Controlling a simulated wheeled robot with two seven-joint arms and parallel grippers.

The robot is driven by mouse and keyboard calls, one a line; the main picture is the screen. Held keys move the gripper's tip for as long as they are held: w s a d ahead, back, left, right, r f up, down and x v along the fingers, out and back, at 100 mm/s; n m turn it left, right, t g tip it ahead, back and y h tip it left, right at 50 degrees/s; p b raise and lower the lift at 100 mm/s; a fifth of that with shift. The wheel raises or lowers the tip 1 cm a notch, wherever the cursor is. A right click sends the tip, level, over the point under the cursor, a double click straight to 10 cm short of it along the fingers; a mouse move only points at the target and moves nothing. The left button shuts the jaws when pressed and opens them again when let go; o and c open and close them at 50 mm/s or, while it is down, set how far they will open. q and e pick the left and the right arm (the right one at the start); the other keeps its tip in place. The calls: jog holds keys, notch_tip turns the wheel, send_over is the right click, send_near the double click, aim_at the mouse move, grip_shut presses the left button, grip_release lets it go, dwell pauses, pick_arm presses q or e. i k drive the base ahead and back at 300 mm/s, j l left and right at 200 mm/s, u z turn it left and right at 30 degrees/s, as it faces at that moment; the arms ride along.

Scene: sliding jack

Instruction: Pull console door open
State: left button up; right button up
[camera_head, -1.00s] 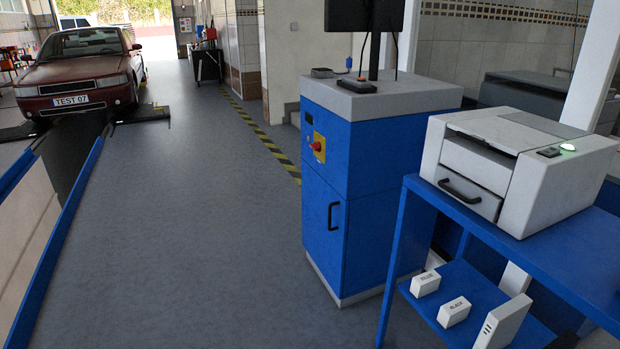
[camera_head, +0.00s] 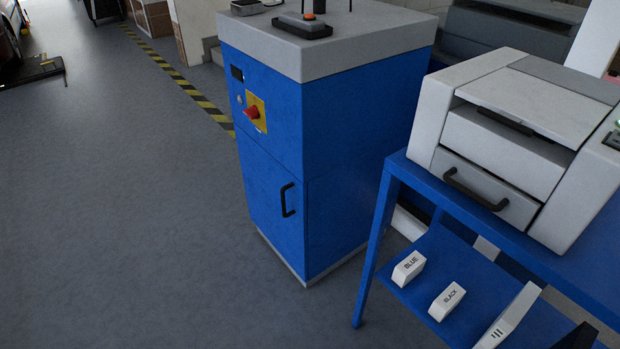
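The blue console (camera_head: 352,150) with a grey top stands in the middle of the head view. Its door (camera_head: 268,188) is on the left-facing front, below a red knob on a yellow plate. The door looks closed, flush with the body. A black vertical handle (camera_head: 288,200) sits near the door's right edge. Neither of my grippers is clearly in view.
A blue table (camera_head: 425,178) with a white printer (camera_head: 525,130) stands to the right of the console. Its lower shelf holds small boxes marked BLUE (camera_head: 408,268) and BLACK (camera_head: 447,301). The grey floor (camera_head: 130,200) left of the console is free.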

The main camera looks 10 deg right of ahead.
aim_at(276, 200)
jog(key=i+j+z, duration=0.2)
jog(key=i+z, duration=0.15)
jog(key=i+j+z, duration=0.35)
jog(key=i, duration=0.1)
